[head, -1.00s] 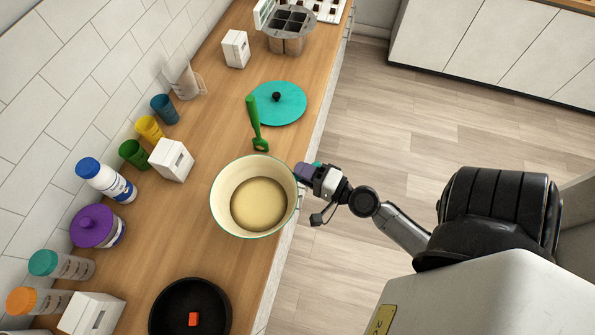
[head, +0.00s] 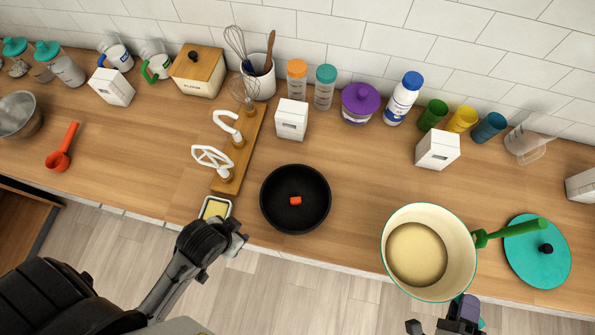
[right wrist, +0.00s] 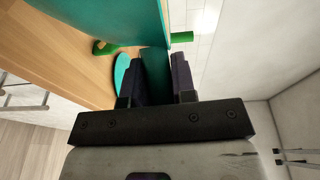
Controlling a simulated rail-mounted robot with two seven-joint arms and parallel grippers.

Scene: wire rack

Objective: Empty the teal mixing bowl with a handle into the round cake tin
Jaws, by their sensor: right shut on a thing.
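The teal mixing bowl (head: 452,232), cream inside with a teal rim, is at the counter's front edge on the right of the head view. Pale yellow contents (head: 416,254) cover its bottom, and it looks about level. My right gripper (head: 462,312) is shut on its handle; the right wrist view shows the teal handle (right wrist: 154,70) between the fingers. I cannot tell if the bowl touches the counter. A round black pan (head: 312,215), which looks like the cake tin, stands left of the bowl with a small orange-red block in it. My left gripper (head: 228,240) is at the front edge; its jaws are unclear.
A small dish with a yellow block (head: 215,208) is by my left gripper. A green utensil (head: 512,232) and a teal lid (head: 530,268) lie right of the bowl. White boxes (head: 437,150), cups and bottles line the back. Counter between pan and bowl is clear.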

